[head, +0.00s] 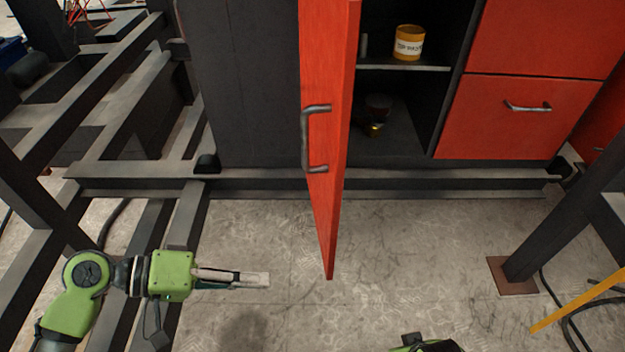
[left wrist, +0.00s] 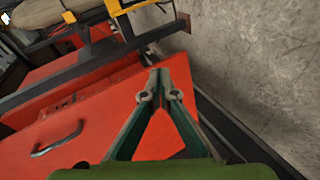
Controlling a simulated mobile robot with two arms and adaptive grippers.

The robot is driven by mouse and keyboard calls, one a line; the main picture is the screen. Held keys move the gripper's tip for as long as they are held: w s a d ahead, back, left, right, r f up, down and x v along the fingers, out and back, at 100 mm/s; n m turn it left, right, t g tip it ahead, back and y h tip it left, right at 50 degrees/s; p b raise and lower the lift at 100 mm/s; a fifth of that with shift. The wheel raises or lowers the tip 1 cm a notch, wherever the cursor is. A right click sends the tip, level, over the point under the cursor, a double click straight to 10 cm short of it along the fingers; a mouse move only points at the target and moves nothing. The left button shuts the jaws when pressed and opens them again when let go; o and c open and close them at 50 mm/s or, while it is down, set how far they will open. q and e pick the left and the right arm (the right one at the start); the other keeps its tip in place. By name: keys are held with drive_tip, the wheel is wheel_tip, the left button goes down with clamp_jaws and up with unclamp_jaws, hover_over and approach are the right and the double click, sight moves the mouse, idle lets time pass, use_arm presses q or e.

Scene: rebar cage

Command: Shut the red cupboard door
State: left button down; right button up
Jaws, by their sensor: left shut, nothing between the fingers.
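The red cupboard door (head: 328,130) stands open in the head view, swung out from the dark cupboard and seen nearly edge-on. Its grey bar handle (head: 306,138) is on the left-facing side. My left gripper (head: 268,280) is shut and empty, left of the door's lower free corner, pointing right and apart from it in the picture. In the left wrist view its fingertips (left wrist: 160,85) meet in front of red surfaces. A red panel with a handle (left wrist: 57,140) shows there at left; I cannot tell whether it is the door. My right gripper's fingers are out of view.
The open cupboard holds a yellow tin (head: 409,43) on a shelf (head: 405,66) and dark items below. A closed red drawer (head: 515,112) is at right. Dark steel beams (head: 120,110) lie at left, and a post (head: 565,215) stands at right. The concrete floor (head: 400,250) before the cupboard is clear.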

use_arm(q)
drive_tip(key=w+a+r+n+h+p, duration=0.1)
drive_tip(key=w+a+r+h, duration=0.1)
drive_tip(key=r, duration=0.6)
drive_tip(key=w+a+r+n+h, duration=0.1)
drive_tip(key=w+r+h, duration=0.15)
drive_tip(key=r, duration=0.55)
drive_tip(key=p, duration=0.1)
approach(332, 189)
drive_tip(key=d, duration=0.5)
drive_tip(key=shift+w+d, duration=0.2)
drive_tip(key=shift+d, duration=0.05)
drive_tip(key=shift+w+d, duration=0.15)
drive_tip(key=shift+d, duration=0.6)
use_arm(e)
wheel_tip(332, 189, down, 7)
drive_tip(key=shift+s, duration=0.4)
